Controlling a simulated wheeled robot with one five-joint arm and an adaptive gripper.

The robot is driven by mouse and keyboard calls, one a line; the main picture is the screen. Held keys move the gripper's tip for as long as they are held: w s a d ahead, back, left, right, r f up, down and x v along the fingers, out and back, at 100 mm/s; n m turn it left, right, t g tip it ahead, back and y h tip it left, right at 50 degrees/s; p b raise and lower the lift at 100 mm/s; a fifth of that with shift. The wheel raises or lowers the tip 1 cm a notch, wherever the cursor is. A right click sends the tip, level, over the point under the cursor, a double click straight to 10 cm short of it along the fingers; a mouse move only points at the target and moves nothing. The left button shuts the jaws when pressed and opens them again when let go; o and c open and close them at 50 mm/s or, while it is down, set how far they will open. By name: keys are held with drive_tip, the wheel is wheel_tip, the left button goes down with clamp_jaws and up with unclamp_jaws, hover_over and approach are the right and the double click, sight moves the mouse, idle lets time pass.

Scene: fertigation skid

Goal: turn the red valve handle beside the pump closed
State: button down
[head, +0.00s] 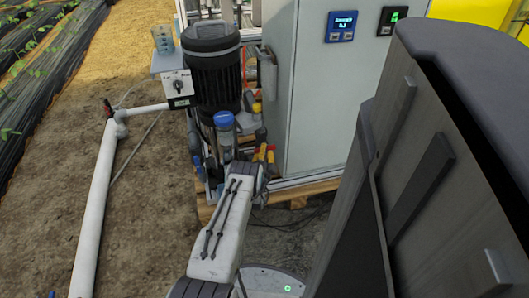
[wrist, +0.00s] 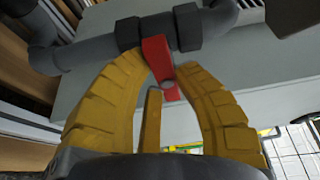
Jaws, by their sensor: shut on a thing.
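The red valve handle (wrist: 157,52) sits on a dark grey pipe fitting (wrist: 185,27) in the wrist view. It points down in the picture, roughly crosswise to the pipe. The yellow fingers of my gripper (wrist: 163,74) reach up on both sides of it and are shut on its lower part. In the head view my gripper (head: 264,154) is low beside the cabinet, just right of the pump (head: 212,80), a black motor on dark pipework. The handle is hard to make out there among the fingers and pipes.
A grey control cabinet (head: 310,90) stands close right of my gripper. A blue-capped container (head: 224,119) is close to its left. A white pipe (head: 95,205) with another small red handle (head: 108,108) runs along the left. Bare soil lies between.

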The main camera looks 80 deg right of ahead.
drive_tip(key=shift+f+b, duration=0.15)
drive_tip(key=shift+b, duration=0.75)
drive_tip(key=shift+r+m, duration=0.2)
drive_tip(key=shift+m, duration=0.2)
drive_tip(key=c, duration=0.9)
unclamp_jaws()
drive_tip(key=shift+c, duration=0.2)
drive_tip(key=a, duration=1.2)
drive_tip(key=shift+w, duration=0.1)
